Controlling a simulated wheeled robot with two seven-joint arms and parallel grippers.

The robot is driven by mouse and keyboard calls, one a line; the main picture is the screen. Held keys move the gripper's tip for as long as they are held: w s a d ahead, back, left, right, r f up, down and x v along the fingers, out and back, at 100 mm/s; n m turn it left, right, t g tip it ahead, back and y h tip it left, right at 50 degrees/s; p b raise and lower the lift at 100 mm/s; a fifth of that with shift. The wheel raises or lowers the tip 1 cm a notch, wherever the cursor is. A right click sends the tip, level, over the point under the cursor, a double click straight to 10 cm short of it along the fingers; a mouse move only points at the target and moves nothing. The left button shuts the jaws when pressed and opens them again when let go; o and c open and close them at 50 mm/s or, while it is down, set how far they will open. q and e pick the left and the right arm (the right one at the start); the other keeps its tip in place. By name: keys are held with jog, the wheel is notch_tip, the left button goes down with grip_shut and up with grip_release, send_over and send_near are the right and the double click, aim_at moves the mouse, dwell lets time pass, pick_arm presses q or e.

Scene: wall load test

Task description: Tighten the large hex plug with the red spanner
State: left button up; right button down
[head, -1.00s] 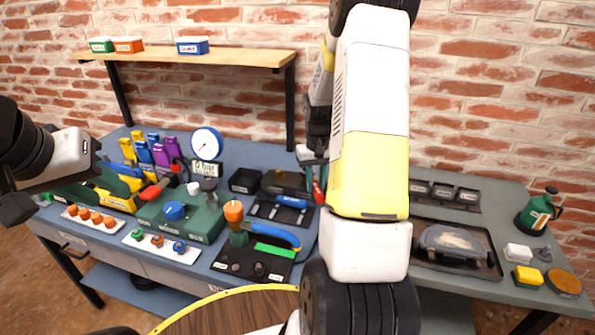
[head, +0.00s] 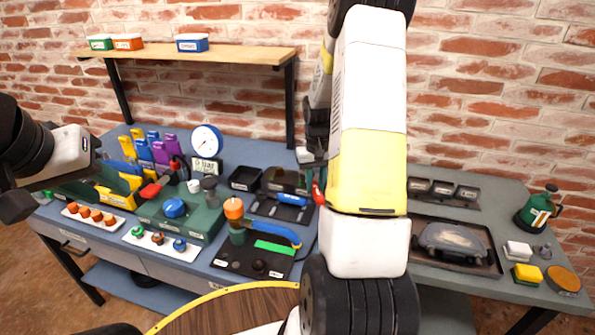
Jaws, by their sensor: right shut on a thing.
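My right gripper (head: 312,152) is mostly hidden behind my own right arm, over the back middle of the bench. A thin red piece, which looks like part of the red spanner (head: 318,193), shows just below it; the rest is hidden. A green block (head: 180,222) stands left of centre, with a blue knob, a white piece and a dark grey plug (head: 209,184) on top. I cannot tell whether that grey plug is the large hex plug. My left gripper (head: 93,158) is at the left, above the bench and apart from the block; its fingers are unclear.
A pressure gauge (head: 206,141) stands behind the block. A black plate (head: 238,262) with an orange-topped fitting and a blue-handled tool lies at the front. A rack of coloured tools is at left. A tray (head: 490,262) is at right.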

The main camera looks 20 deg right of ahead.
jog(key=shift+f, duration=0.55)
dwell(0.6)
jog(key=shift+w+a+m, duration=0.2)
jog(key=shift+a+m, duration=0.45)
jog(key=shift+m, duration=0.15)
jog(key=shift+w+a+m, duration=0.15)
jog(key=shift+a+m, duration=0.5)
jog(key=shift+m, duration=0.15)
jog(key=shift+w+a+m, duration=0.4)
jog(key=shift+a+m, duration=0.25)
jog(key=shift+m, duration=0.25)
jog(key=shift+w+a+m, duration=0.4)
jog(key=shift+a+m, duration=0.2)
jog(key=shift+m, duration=0.3)
jog(key=shift+w+a+m, duration=0.45)
jog(key=shift+w+m, duration=0.15)
jog(key=shift+m, duration=0.3)
jog(key=shift+w+a+m, duration=0.45)
jog(key=shift+w+m, duration=0.1)
jog(key=shift+m, duration=0.35)
jog(key=shift+w+a+m, duration=0.25)
jog(key=shift+w+m, duration=0.3)
jog(key=shift+m, duration=0.2)
jog(key=shift+w+a+m, duration=0.2)
jog(key=shift+w+m, duration=0.35)
jog(key=shift+m, duration=0.2)
jog(key=shift+s+d+n, duration=0.1)
jog(key=shift+s+n, duration=0.2)
jog(key=shift+n, duration=0.1)
